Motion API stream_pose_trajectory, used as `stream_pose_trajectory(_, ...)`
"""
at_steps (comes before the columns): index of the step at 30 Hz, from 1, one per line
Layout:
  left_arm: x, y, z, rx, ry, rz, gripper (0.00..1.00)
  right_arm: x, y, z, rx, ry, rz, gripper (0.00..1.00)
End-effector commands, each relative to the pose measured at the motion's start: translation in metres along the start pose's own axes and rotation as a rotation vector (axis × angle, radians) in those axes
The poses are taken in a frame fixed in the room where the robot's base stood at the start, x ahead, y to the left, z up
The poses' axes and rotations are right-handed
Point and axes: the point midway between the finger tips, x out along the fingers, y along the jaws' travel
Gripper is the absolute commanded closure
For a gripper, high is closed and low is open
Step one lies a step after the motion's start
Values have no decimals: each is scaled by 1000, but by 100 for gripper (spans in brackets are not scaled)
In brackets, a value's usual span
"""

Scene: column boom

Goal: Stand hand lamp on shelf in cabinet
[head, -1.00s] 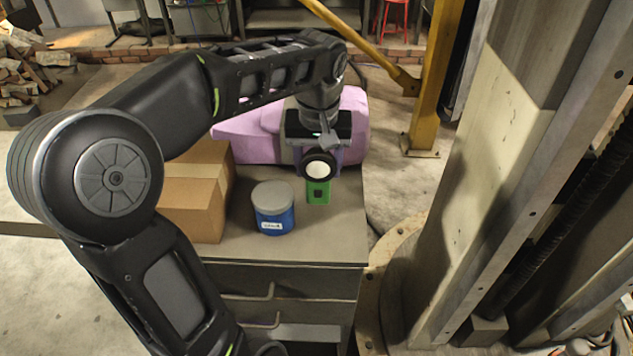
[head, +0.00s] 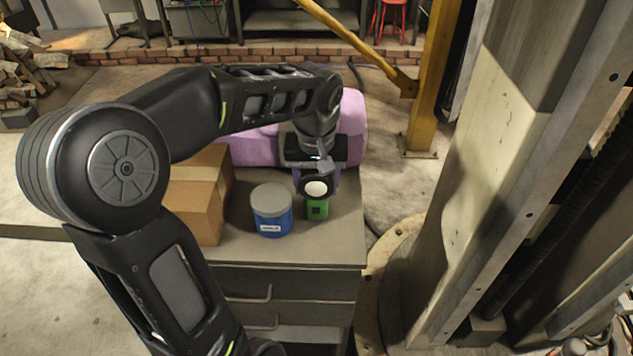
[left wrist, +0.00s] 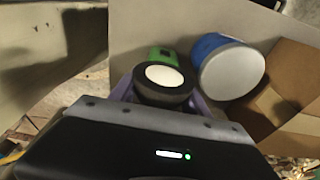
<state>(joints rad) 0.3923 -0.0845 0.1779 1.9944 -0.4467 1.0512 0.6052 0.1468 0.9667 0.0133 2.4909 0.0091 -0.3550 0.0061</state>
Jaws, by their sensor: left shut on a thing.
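The hand lamp (head: 316,208) has a green body and a black round head with a white lens. My left gripper (head: 317,178) is shut on it, with purple fingers at either side of the head. The lamp is at the right part of the grey cabinet's top (head: 345,240), just right of a blue can. I cannot tell whether it touches the top. In the left wrist view the lamp (left wrist: 163,75) faces the camera, its green part partly hidden behind the head. My right gripper is out of view.
The blue can with a grey lid (head: 272,212) stands close left of the lamp. A cardboard box (head: 198,205) is further left, and a pink bulky thing (head: 352,115) is behind. A big pale column (head: 480,190) rises right of the cabinet. Floor shows between them.

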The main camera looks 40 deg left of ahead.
Motion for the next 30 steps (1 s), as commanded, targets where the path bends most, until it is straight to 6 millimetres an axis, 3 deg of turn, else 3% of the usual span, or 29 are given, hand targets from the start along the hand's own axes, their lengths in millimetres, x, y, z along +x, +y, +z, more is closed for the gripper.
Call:
stream_pose_trajectory(2, 4, 0, 0, 0, 1, 0, 99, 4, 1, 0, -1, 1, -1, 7)
stream_pose_trajectory(3, 3, 0, 0, 0, 0, 0, 44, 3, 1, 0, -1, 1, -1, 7)
stream_pose_trajectory(9, 2, 0, 0, 0, 0, 0, 28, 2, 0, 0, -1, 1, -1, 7)
stream_pose_trajectory(11, 2, 0, 0, 0, 0, 0, 24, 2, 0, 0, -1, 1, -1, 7)
stream_pose_trajectory(23, -5, 0, -1, 0, 3, 1, 24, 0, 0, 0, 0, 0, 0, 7)
stream_pose_trajectory(30, -43, 1, -1, 1, 6, 3, 24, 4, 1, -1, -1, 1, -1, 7)
